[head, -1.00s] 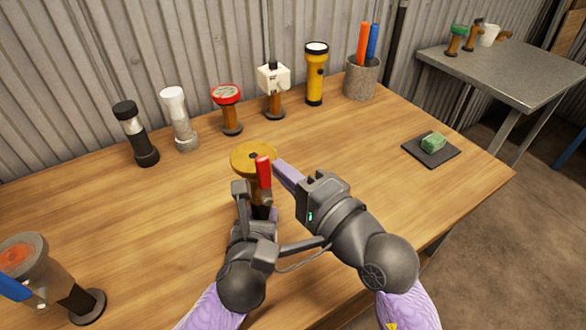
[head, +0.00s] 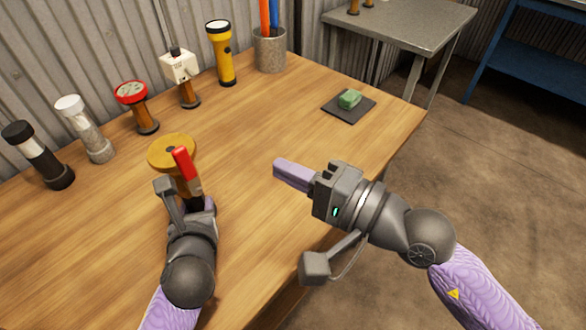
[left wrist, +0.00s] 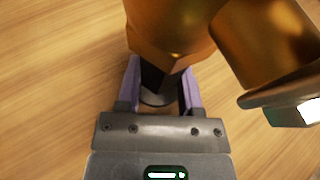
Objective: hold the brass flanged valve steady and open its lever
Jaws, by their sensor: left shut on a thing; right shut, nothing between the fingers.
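The brass flanged valve (head: 172,150) stands on the wooden table, its round flange facing up. My left gripper (head: 190,203) is shut on the valve's dark lower stem, partly hidden in the head view. In the left wrist view, the purple fingers of the left gripper (left wrist: 160,88) flank the black stem, below the brass body (left wrist: 172,28). My right gripper (head: 280,168) is shut and empty, above the table to the right of the lever and clear of it.
A green block (head: 349,99) lies on a dark pad (head: 333,110).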

